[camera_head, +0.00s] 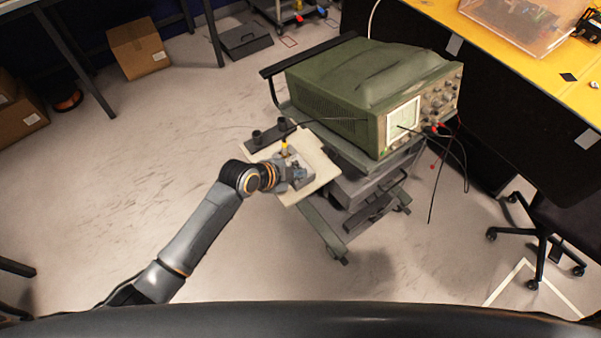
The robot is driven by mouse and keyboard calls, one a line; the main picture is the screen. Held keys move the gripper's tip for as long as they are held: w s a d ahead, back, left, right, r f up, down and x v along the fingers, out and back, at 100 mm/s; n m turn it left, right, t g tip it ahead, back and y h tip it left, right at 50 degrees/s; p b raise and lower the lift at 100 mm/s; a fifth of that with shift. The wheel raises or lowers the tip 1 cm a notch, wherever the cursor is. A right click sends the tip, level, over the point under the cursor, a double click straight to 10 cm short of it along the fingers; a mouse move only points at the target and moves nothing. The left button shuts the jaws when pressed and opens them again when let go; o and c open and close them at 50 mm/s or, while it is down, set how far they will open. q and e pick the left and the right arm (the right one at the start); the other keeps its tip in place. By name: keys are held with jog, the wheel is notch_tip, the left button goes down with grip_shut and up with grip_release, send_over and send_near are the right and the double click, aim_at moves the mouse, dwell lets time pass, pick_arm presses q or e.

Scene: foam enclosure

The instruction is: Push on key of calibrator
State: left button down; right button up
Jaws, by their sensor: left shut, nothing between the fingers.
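A cream foam enclosure (324,173) sits at the left side of the cart. A small grey device (301,156) lies in it, with a yellow part (284,147) standing up at its far left; this may be the calibrator. My left gripper (298,179) is shut and empty, over the near left part of the foam. It hides some of the device. The key is too small to make out, and I cannot tell whether the fingertips touch anything. My right gripper is out of view.
A green oscilloscope (345,95) with hanging leads stands on the wheeled cart, right of the foam. A black bar with two knobs (268,137) is at the foam's far edge. A yellow workbench (490,45) is at the upper right, an office chair (541,232) at right.

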pick_arm(q)
jog(key=shift+f, duration=0.3)
dwell(0.5)
jog(key=shift+r, duration=0.1)
jog(key=shift+r+p, duration=0.45)
jog(key=shift+p, duration=0.05)
jog(key=shift+a, duration=0.1)
notch_tip(320, 180, up, 6)
jog(key=p, duration=0.5)
jog(key=shift+p, duration=0.35)
